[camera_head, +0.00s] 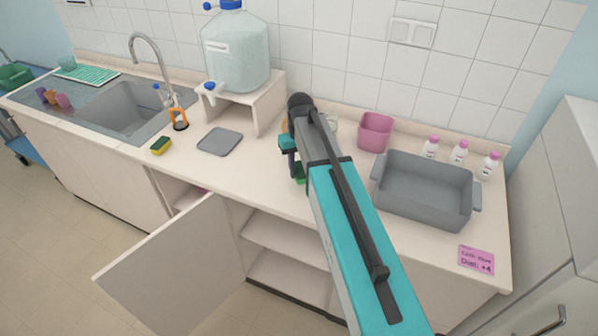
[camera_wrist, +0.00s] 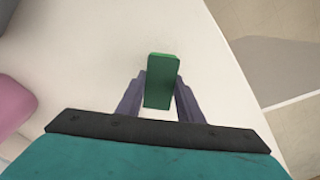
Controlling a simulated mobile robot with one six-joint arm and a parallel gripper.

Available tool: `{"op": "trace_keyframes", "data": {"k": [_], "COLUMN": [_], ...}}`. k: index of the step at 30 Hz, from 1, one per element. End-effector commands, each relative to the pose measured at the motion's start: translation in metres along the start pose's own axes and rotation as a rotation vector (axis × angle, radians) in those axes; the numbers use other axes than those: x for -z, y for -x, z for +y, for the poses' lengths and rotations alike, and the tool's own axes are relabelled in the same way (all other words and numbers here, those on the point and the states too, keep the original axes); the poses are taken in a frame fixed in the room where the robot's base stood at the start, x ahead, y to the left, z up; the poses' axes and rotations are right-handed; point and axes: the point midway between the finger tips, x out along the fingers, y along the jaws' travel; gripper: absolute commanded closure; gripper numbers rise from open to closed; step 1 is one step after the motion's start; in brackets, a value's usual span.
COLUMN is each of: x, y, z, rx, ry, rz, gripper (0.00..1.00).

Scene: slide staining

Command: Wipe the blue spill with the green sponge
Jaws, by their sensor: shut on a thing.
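My gripper (camera_wrist: 161,84) is shut on the green sponge (camera_wrist: 162,72), which stands out between the two purple fingers over the pale counter. In the head view a small part of the green sponge (camera_head: 299,173) shows beside my teal arm, close to the counter's front part. I cannot tell whether the sponge touches the counter. No blue spill is visible in either view; my arm and gripper hide part of the counter in the head view.
A grey tub (camera_head: 425,190), a pink container (camera_head: 375,132) and several white bottles (camera_head: 459,152) stand right of my arm. A grey mat (camera_head: 220,141) and a yellow-green sponge (camera_head: 161,145) lie left. A cabinet door (camera_head: 170,270) hangs open below.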

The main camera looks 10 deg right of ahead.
Motion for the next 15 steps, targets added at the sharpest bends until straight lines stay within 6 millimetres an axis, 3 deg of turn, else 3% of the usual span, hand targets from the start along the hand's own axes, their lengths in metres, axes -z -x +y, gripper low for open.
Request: {"op": "trace_keyframes", "data": {"k": [9,15], "x": [0.000,0.000], "y": [0.030,0.037], "z": [-0.001,-0.002], "rx": [0.000,0.000], "ry": [0.001,0.002], "rz": [0.001,0.000], "gripper": [0.91,0.91]}}
